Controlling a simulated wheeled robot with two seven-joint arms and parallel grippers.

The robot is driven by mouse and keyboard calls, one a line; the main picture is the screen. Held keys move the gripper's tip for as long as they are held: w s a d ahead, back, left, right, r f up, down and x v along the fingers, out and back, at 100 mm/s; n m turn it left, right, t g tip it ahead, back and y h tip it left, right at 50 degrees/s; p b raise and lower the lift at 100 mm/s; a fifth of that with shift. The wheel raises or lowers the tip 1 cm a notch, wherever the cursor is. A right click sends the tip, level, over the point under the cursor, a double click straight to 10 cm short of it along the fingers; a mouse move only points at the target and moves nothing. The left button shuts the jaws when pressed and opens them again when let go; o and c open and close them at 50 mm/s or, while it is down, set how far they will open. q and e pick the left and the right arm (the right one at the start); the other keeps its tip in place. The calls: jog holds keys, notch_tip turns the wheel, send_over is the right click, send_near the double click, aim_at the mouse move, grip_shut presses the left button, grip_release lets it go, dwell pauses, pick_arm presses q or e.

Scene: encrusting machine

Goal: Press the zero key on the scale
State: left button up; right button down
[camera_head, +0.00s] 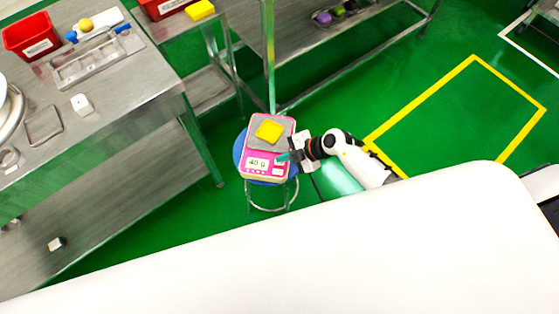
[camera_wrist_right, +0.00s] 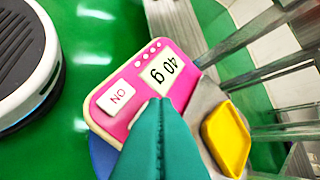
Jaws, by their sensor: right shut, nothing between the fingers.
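The pink scale (camera_head: 252,176) stands on a round blue stool (camera_head: 240,150). A yellow square dish (camera_head: 269,130) sits on its grey pan. The display (camera_head: 258,162) reads 40 g; it also shows in the right wrist view (camera_wrist_right: 170,73). The white ON key (camera_wrist_right: 121,95) is clear of the fingers. My right gripper (camera_head: 284,157) is shut and empty, its teal fingertips (camera_wrist_right: 160,101) over the key panel, beside the display and the ON key. The fingers hide part of the panel, and I cannot make out the zero key. Whether the tips touch the panel is unclear. My left gripper is not in view.
A steel table (camera_head: 120,90) at the left holds a red bin (camera_head: 30,36), a metal tray and small parts. Another steel table (camera_head: 335,45) stands behind the stool. Green floor with a yellow outline (camera_head: 420,100) lies open to the right.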

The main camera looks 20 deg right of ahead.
aim_at(284, 164)
jog(key=shift+f, duration=0.1)
dwell(0.4)
jog(key=shift+f, duration=0.3)
jog(key=shift+f, duration=0.3)
dwell(0.7)
jog(key=shift+r+p, duration=0.7)
jog(key=shift+p, duration=0.25)
notch_tip(284, 164, up, 5)
jog(key=p, duration=0.6)
jog(key=shift+r, duration=0.1)
dwell(0.5)
